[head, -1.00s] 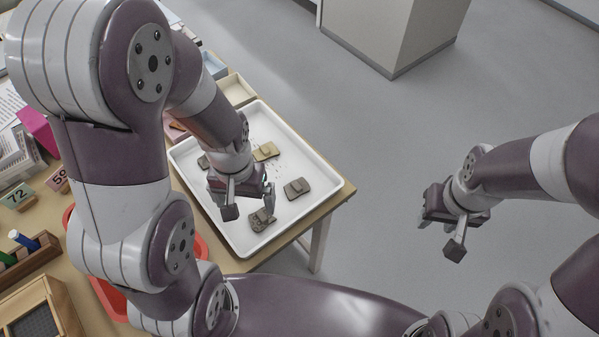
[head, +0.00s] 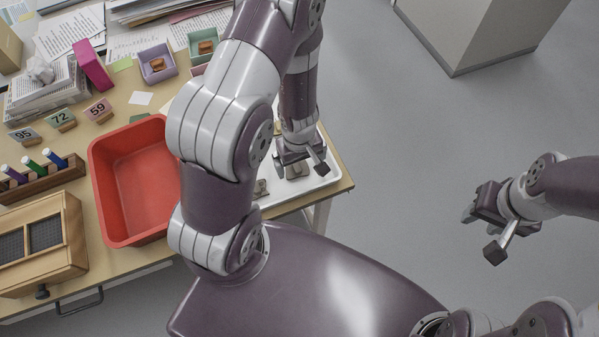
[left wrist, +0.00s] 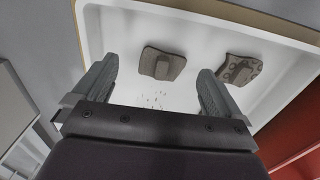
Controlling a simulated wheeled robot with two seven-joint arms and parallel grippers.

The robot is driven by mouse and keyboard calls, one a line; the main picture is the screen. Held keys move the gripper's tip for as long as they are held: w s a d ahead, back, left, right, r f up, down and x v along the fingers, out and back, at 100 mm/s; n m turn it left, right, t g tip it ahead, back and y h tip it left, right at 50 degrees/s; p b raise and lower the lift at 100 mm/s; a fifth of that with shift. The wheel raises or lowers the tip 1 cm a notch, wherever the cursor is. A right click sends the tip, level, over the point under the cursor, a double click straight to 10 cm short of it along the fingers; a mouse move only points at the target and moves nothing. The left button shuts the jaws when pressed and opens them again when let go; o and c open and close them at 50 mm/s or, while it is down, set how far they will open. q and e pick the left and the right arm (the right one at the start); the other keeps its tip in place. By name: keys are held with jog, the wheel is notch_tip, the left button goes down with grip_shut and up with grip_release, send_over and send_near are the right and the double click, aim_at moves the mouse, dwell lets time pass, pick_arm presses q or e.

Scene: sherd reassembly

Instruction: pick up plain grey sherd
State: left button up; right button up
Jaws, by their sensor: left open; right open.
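The plain grey sherd (left wrist: 163,64) lies in the white tray (left wrist: 125,30), with a small raised block on its face. In the left wrist view it sits beyond and between my left gripper's (left wrist: 157,85) two spread fingers, which appear apart from it. In the head view the left gripper (head: 300,165) hangs over the tray (head: 322,182), largely hiding this sherd (head: 293,172). A grey sherd with dark spots (left wrist: 239,70) lies to its right in the wrist view. My right gripper (head: 481,232) is open and empty over the floor.
A red bin (head: 135,185) stands left of my left arm. A wooden box (head: 42,245), a rack of pens, number tags (head: 60,118) and small trays (head: 157,63) fill the table further left. My left arm hides much of the white tray.

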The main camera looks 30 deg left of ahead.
aim_at(297, 172)
pick_arm(q)
jog(key=f, duration=0.1)
jog(key=f+b, duration=0.1)
jog(key=f, duration=0.1)
jog(key=shift+s+a+f, duration=0.2)
jog(key=shift+a+f, duration=0.1)
jog(key=shift+f, duration=0.1)
jog(key=shift+w+d+r, duration=0.1)
jog(key=c, duration=1.1)
jog(key=shift+c, duration=0.2)
jog(key=shift+r, duration=0.1)
